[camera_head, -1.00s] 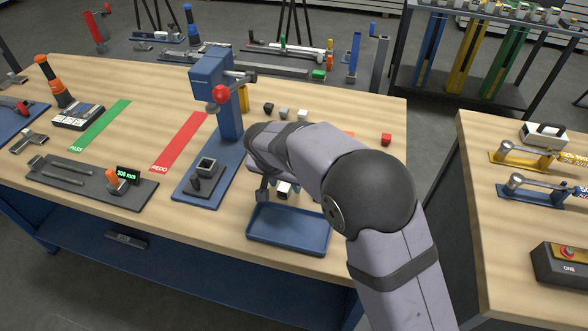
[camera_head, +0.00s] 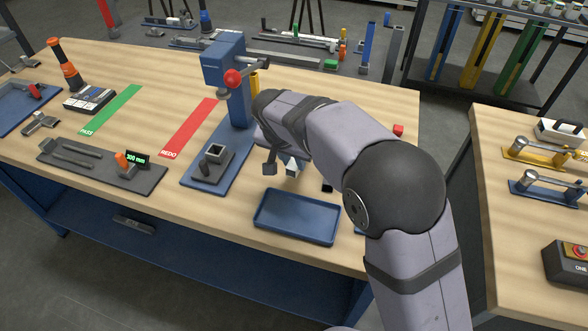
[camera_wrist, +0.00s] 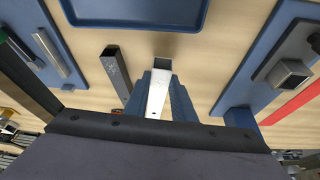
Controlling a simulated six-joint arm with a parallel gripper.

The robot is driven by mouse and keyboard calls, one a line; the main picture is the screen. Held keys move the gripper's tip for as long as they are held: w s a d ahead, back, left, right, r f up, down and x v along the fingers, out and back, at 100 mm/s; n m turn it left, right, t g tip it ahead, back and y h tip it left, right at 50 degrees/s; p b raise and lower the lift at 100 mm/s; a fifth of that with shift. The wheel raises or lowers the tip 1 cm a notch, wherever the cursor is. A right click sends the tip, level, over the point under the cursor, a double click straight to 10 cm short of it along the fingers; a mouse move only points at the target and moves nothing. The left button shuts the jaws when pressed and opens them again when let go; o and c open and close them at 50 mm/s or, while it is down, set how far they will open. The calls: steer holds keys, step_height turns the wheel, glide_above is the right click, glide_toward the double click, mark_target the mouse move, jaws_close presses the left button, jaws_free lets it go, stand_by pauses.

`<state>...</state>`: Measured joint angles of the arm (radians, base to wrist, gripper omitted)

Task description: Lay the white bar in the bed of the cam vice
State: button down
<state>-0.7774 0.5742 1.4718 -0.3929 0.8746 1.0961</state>
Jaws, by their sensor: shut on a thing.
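My gripper (camera_wrist: 160,92) is shut on the white bar (camera_wrist: 158,95). In the wrist view the bar lies between the blue fingers, and its square end points toward the blue tray. In the head view a small pale piece of the white bar (camera_head: 292,166) shows below my wrist, behind the tray; my arm hides most of the gripper. A blue plate with a grey metal strip (camera_wrist: 52,50) is at the left of the wrist view. I cannot tell whether it is the cam vice; my arm covers most of that area in the head view.
A dark square bar (camera_wrist: 117,72) is beside the held bar. The blue tray (camera_head: 297,235) is empty where visible. A blue press (camera_head: 224,65) with a square socket (camera_head: 215,153) stands left. A grey gauge plate (camera_head: 100,168) lies further left. A red block (camera_head: 398,130) is beyond my arm.

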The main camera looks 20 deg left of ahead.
step_height(320, 180, up, 6)
steer(key=shift+d+b, duration=0.1)
steer(key=shift+b, duration=0.3)
steer(key=s+d, duration=0.3)
steer(key=d, duration=0.8)
steer(key=s+d+f+n, duration=0.1)
steer(key=s+d, duration=0.2)
steer(key=d, duration=0.8)
steer(key=shift+s+d+f+p, duration=0.25)
steer(key=shift+s+d+p, duration=0.15)
steer(key=shift+p, duration=0.05)
steer(key=shift+f, duration=0.2)
steer(key=shift+f+b, duration=2.3)
steer(key=shift+f, duration=0.25)
steer(key=shift+f+b, duration=0.8)
steer(key=shift+f, duration=0.2)
steer(key=c, duration=0.9)
jaws_free()
steer(key=shift+r, duration=0.1)
